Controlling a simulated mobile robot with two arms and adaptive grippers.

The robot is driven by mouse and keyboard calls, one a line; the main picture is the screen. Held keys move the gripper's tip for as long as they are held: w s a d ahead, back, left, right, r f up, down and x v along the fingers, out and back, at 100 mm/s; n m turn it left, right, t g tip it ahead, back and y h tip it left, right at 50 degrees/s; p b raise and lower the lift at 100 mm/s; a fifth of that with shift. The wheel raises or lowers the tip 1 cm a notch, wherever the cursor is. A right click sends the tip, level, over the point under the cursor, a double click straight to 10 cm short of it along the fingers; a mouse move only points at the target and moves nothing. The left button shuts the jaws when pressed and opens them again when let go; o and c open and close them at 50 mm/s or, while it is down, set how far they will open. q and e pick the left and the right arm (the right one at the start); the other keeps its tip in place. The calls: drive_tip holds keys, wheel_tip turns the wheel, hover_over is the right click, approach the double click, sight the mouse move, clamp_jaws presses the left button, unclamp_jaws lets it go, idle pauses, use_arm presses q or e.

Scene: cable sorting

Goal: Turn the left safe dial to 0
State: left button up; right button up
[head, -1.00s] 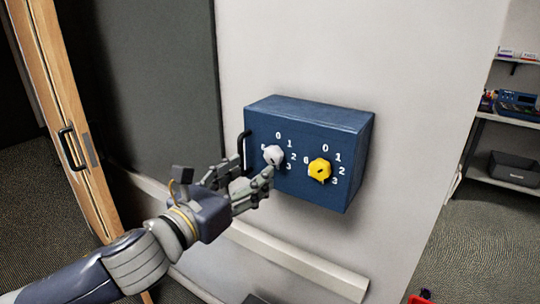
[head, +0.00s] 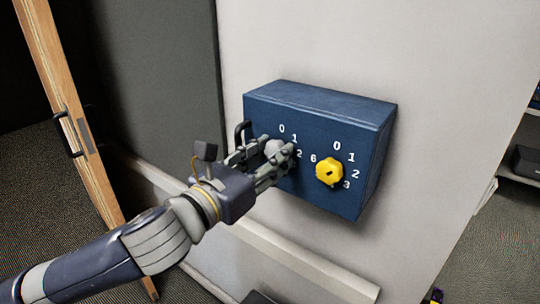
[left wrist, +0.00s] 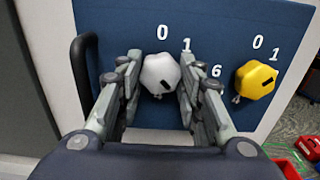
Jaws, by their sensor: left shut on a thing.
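The blue safe (head: 318,105) is fixed to the pale wall and carries two dials with white numbers. The left dial (left wrist: 160,74) is light grey with a dark mark at its lower right; it also shows partly behind the fingers in the head view (head: 274,147). My left gripper (head: 281,152) has its fingers on both sides of the left dial and is shut on it, as the left wrist view (left wrist: 159,82) shows. The 0 stands above this dial and the 1 to its upper right. The yellow right dial (head: 329,171) is apart from the gripper. My right gripper is not in view.
A dark handle (head: 242,138) stands out at the safe's left edge, close to my left gripper. A wooden door (head: 75,110) is open at the left. A pale ledge (head: 300,262) runs along the wall below the safe. Shelving stands at the far right.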

use_arm(q)
drive_tip(key=shift+c, duration=0.7)
drive_tip(key=n+p, duration=0.3)
drive_tip(key=n, duration=0.4)
drive_tip(key=n+p, duration=0.3)
drive_tip(key=n, duration=0.4)
drive_tip(key=n+p, duration=0.4)
drive_tip(key=n, duration=0.2)
drive_tip(key=shift+s+d+r+n, duration=0.1)
drive_tip(key=shift+r+n, duration=0.15)
drive_tip(key=shift+n, duration=0.15)
drive_tip(key=n+p, duration=0.3)
drive_tip(key=n, duration=0.3)
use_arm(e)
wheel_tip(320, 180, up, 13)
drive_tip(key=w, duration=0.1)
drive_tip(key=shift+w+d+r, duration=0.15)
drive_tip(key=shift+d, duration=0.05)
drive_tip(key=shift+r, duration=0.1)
use_arm(q)
drive_tip(key=o, duration=0.8)
drive_tip(key=shift+o, duration=1.4)
drive_tip(key=shift+d, duration=0.1)
